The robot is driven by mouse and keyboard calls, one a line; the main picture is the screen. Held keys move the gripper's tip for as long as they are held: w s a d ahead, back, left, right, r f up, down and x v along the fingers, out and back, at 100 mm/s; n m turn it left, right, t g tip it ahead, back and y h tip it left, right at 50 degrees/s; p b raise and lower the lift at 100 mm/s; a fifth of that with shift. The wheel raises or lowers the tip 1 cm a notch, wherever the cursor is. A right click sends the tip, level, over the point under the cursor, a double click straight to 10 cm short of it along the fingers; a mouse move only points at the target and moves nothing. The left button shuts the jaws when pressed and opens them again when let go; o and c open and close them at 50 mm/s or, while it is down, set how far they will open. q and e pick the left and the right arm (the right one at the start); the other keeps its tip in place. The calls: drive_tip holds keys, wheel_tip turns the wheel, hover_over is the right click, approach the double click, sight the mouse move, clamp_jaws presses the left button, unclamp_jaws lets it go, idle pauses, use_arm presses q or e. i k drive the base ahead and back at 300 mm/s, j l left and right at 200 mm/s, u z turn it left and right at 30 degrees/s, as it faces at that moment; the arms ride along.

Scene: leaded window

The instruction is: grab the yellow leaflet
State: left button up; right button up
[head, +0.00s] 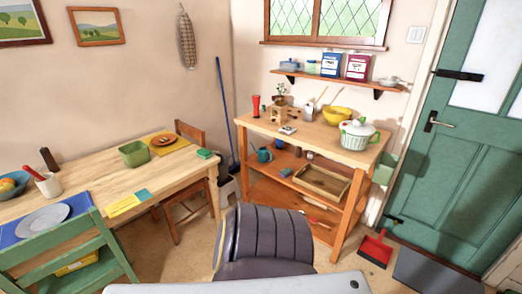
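The yellow leaflet (122,206) lies flat near the front edge of the wooden dining table (98,176), in the left part of the head view. A small teal item (143,195) is right beside its right end; I cannot tell whether the two touch. Neither of my grippers is in view.
A green chair (62,250) stands at the table's near left, with something yellow on its seat. A dark padded chair back (262,238) rises in the middle foreground. A wooden chair (190,185) is by the table's right end. A wooden shelf unit (345,155) stands further right.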

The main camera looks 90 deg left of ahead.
sight(126, 203)
drive_tip(key=u, duration=4.1)
